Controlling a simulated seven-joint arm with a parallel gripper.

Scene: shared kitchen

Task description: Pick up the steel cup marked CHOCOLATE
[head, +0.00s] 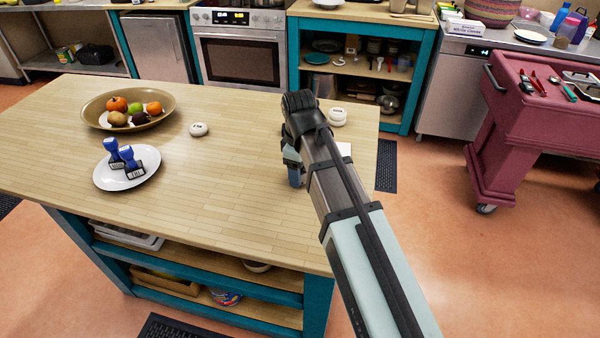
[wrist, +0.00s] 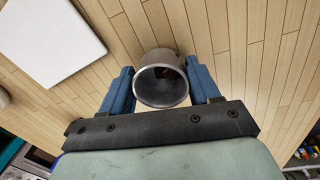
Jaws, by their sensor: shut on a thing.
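A steel cup (wrist: 158,56) is between the two blue fingers of my gripper (wrist: 161,88) in the wrist view, its round opening facing the camera. My gripper is shut on it. No marking shows on the visible part of the cup, so I cannot read whether it says CHOCOLATE. In the head view my gripper (head: 295,172) is at the right part of the wooden table (head: 230,190), and my arm hides the cup. I cannot tell whether the cup's base touches the table.
A white square item (wrist: 48,36) lies close to the cup. On the table are a fruit bowl (head: 90,112), a white plate (head: 105,181) with two blue-handled stamps (head: 127,155), and white round pieces (head: 198,129). The table's front middle is clear. A maroon cart (head: 530,120) stands right.

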